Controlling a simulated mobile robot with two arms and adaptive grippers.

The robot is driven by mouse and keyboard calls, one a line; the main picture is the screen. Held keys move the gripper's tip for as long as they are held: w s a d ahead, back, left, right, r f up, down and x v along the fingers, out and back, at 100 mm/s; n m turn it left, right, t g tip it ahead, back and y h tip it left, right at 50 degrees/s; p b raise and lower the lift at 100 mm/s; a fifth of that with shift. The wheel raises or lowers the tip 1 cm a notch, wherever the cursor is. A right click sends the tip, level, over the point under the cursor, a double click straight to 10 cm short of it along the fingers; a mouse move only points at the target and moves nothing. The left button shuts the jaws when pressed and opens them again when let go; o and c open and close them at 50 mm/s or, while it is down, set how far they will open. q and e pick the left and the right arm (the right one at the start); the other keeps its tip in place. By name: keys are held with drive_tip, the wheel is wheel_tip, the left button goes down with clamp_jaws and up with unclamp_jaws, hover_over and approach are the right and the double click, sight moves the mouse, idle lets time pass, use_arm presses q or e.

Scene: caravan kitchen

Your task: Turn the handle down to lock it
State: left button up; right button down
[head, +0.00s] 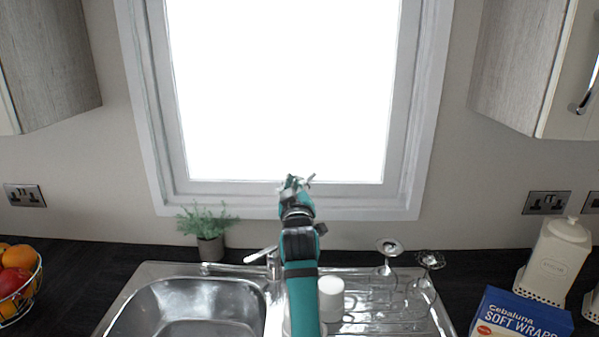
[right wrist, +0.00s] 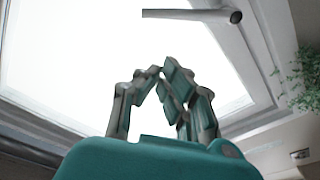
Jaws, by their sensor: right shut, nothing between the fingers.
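The window (head: 285,90) has a pale grey frame and very bright glass. A grey bar handle (right wrist: 190,14) shows at the top of the right wrist view, against the glass, with a rounded end at its right. In the head view the handle is mostly hidden by or hard to tell from my gripper. My right gripper (head: 295,183) is at the lower part of the window. In the right wrist view (right wrist: 160,72) its teal and grey fingertips are together, empty, apart in the picture from the bar. My left gripper is out of view.
Below the window are a steel sink (head: 190,305), a tap (head: 262,255), a potted plant (head: 209,235) and upturned glasses (head: 388,270). A white cup (head: 331,298) stands beside my right arm. A fruit basket (head: 18,285) is left; a wraps box (head: 520,318) is right.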

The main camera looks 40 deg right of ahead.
drive_tip(key=w+d+p, duration=0.1)
drive_tip(key=w, duration=0.1)
drive_tip(key=w+d+n+p, duration=0.1)
drive_tip(key=w, duration=0.2)
drive_tip(key=w+d+r+n+p, duration=0.1)
drive_tip(key=w+d, duration=0.1)
drive_tip(key=w, duration=0.1)
drive_tip(key=s+f+p, duration=0.1)
drive_tip(key=s+d+f+p, duration=0.1)
drive_tip(key=f, duration=0.1)
drive_tip(key=shift+s+d+f, duration=0.1)
drive_tip(key=shift+s+d, duration=0.05)
drive_tip(key=shift+d, duration=0.05)
